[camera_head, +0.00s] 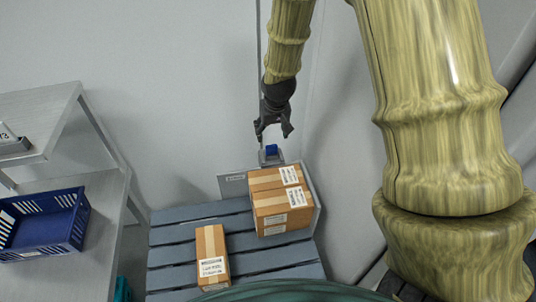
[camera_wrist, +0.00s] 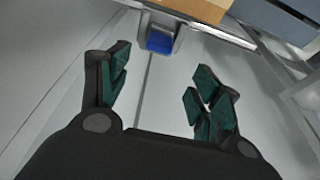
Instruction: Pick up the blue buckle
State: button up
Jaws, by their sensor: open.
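The blue buckle (camera_head: 271,150) is a small blue block sitting in a grey holder (camera_head: 270,161) just behind the boxes. It also shows in the wrist view (camera_wrist: 159,43), in the grey holder at the top, ahead of the fingers. My gripper (camera_head: 273,134) is open and empty, above the buckle in the head view. In the wrist view my gripper (camera_wrist: 160,88) has its green-padded fingers spread wide. The buckle lies beyond the fingertips, a little left of the middle between them, and nothing touches it.
A larger cardboard box (camera_head: 270,207) stands close to the holder, with a smaller box (camera_head: 211,245) nearby, both on a grey slatted pallet (camera_head: 168,257). A shelf (camera_head: 100,215) at the left holds a blue crate (camera_head: 70,245). A wall (camera_head: 190,80) is behind.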

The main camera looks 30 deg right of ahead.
aim_at(272, 146)
jog(key=shift+p+x, duration=0.65)
jog(key=shift+x, duration=2.2)
jog(key=shift+s+d+f+p, duration=0.1)
jog(key=shift+d+f+p, duration=0.1)
jog(key=shift+f+p, duration=0.9)
jog(key=shift+x, duration=1.55)
jog(key=shift+s, duration=0.1)
jog(key=c, duration=1.1)
